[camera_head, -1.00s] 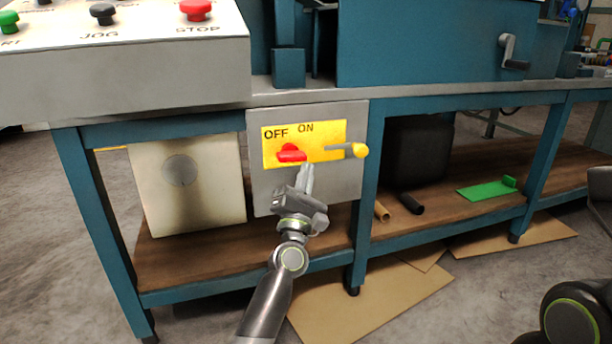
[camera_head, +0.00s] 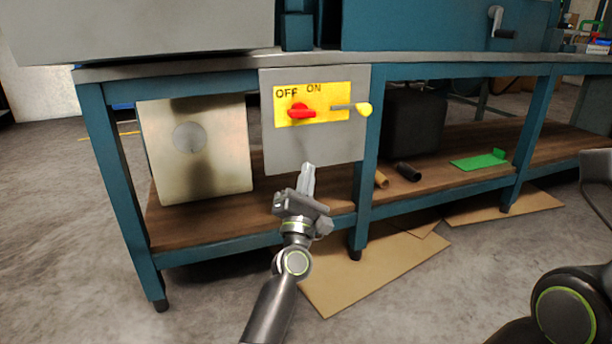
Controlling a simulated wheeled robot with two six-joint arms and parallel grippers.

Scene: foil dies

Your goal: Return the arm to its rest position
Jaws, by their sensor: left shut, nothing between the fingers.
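My left gripper (camera_head: 308,172) is shut and empty, its fingers pointing up. The panel carries a yellow plate (camera_head: 338,94) marked OFF and ON, with a red knob (camera_head: 301,111) and a lever with a yellow ball end (camera_head: 364,109). The gripper appears apart from the knob and lever. My right gripper is not in view; a dark part of my right arm shows at the lower right.
A teal workbench (camera_head: 120,190) with a wooden lower shelf (camera_head: 200,222) stands ahead. On the shelf are a metal box (camera_head: 222,165), a black bin (camera_head: 414,125), two short rolls (camera_head: 408,172) and a green piece (camera_head: 478,161). Cardboard (camera_head: 365,275) lies on the floor.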

